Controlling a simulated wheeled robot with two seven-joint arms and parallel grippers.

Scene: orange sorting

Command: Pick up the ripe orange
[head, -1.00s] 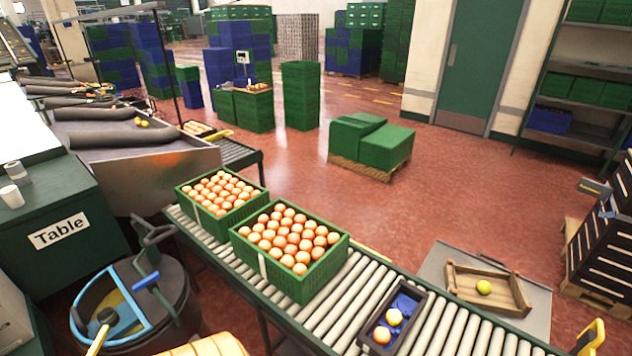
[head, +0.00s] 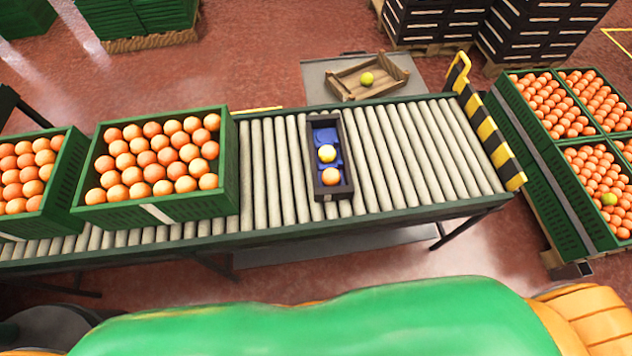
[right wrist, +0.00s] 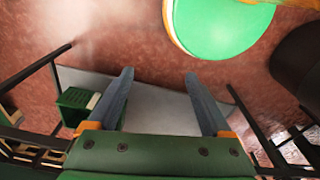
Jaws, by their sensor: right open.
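In the head view a small dark tray (head: 346,150) with a blue lining stands on the roller conveyor. Two fruits lie in it: an orange one (head: 330,177) at the near end and a paler yellow one (head: 326,153) just behind it. My right gripper (right wrist: 159,73) shows in the right wrist view, open and empty, with red floor beyond its fingers. Neither the tray nor its fruits can be made out in that view. My left gripper is not in view, and neither gripper shows in the head view.
Green crates full of oranges (head: 228,150) stand on the conveyor (head: 400,150) left of the tray. The rollers right of it are clear up to a striped end barrier (head: 487,130). A wooden crate (head: 345,80) with a yellow-green fruit lies behind. More orange crates (head: 563,200) stand right.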

